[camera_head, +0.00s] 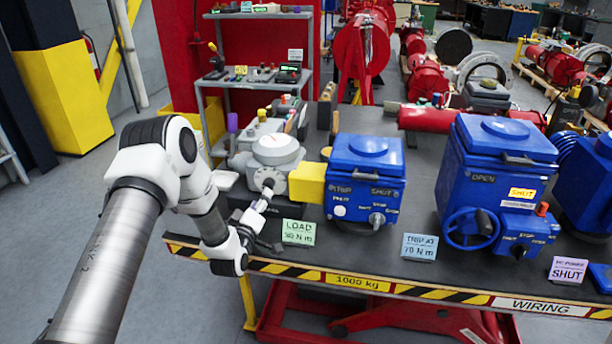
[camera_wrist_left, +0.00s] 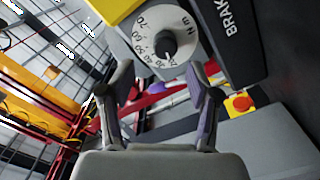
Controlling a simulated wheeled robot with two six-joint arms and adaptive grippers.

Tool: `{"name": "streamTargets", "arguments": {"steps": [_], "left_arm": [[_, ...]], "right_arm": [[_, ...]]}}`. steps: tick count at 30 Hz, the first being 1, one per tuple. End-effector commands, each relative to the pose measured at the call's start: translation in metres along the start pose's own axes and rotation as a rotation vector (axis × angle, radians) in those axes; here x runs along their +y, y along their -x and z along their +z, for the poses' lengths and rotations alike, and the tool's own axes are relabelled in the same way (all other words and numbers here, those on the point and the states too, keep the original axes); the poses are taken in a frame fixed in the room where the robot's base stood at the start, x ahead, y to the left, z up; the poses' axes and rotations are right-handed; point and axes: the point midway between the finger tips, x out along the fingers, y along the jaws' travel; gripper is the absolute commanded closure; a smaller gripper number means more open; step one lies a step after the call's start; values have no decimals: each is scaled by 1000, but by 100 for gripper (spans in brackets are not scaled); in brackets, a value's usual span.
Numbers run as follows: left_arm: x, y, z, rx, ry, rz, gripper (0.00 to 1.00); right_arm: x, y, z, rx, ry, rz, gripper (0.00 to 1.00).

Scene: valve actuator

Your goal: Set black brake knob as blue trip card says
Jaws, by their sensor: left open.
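The black brake knob (camera_head: 268,187) sits on the front of the grey brake unit (camera_head: 275,150) at the left of the bench. In the left wrist view the knob (camera_wrist_left: 160,43) is at the centre of a pale N m dial (camera_wrist_left: 183,48); its white mark points down towards the low numbers, the exact value too small to read. The blue trip card (camera_head: 419,247) at the bench's front edge reads trip at 70 N m. My left gripper (camera_wrist_left: 160,82) is open and empty, its fingers pointing at the knob with a gap before it. My right gripper does not show.
A green load card (camera_head: 298,232) stands near my left wrist. A yellow coupling (camera_head: 308,182) joins the brake unit to a blue actuator (camera_head: 364,175). A larger blue actuator (camera_head: 492,170) with a handwheel stands to the right. A purple card (camera_head: 567,270) reads SHUT.

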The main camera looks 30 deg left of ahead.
Motion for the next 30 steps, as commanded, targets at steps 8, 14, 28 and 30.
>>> {"name": "streamTargets", "arguments": {"steps": [8,14,28,30], "left_arm": [[0,-46,1,-2,-4,-2,40],[-3,-72,2,-3,-3,-6,40],[-4,-74,3,-4,-3,-8,100],[-4,-74,3,-5,-3,-8,100]], "right_arm": [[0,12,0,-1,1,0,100],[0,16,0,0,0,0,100],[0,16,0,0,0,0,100],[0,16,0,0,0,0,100]]}}
